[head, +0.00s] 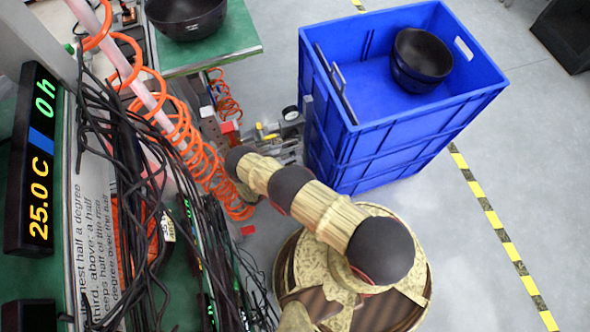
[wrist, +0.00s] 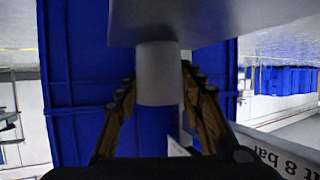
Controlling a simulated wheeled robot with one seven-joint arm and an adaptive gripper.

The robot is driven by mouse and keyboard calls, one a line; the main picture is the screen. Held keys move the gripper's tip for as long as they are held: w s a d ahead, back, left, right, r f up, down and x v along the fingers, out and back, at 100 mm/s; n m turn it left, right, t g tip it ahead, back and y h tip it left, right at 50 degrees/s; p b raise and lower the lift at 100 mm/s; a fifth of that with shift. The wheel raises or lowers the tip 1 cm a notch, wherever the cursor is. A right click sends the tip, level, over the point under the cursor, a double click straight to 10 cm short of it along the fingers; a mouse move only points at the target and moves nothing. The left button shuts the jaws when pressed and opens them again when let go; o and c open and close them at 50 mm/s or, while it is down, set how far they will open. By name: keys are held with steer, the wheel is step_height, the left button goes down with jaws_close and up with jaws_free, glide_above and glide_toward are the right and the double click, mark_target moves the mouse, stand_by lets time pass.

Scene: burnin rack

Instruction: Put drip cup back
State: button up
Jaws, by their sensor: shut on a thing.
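My gripper (wrist: 158,88) is shut on a plain grey cylinder (wrist: 158,70) in the wrist view, with one finger on each side of it. The cylinder appears to be the drip cup, but I cannot see an open mouth. Its upper end in the picture meets a flat grey surface (wrist: 200,18); I cannot tell whether they are joined or only touching. In the head view my gripper (head: 291,135) is beside the near left side of the blue crate stack (head: 345,165), low among small fittings. The cylinder cannot be made out clearly there.
Orange coiled hoses (head: 180,120) and black cables (head: 110,180) crowd the left. A green bench (head: 225,62) holds a black bowl (head: 187,18). Another black bowl (head: 420,58) sits in the blue crate. A display (head: 40,160) reads 25.0 C and 0 h.

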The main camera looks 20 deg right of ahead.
steer(key=shift+f, duration=0.4)
steer(key=o, duration=1.4)
steer(key=shift+c, duration=0.2)
steer(key=shift+o, duration=0.4)
steer(key=v, duration=0.7)
steer(key=shift+s+a+r, duration=0.1)
steer(key=shift+a, duration=0.1)
steer(key=shift+s, duration=0.1)
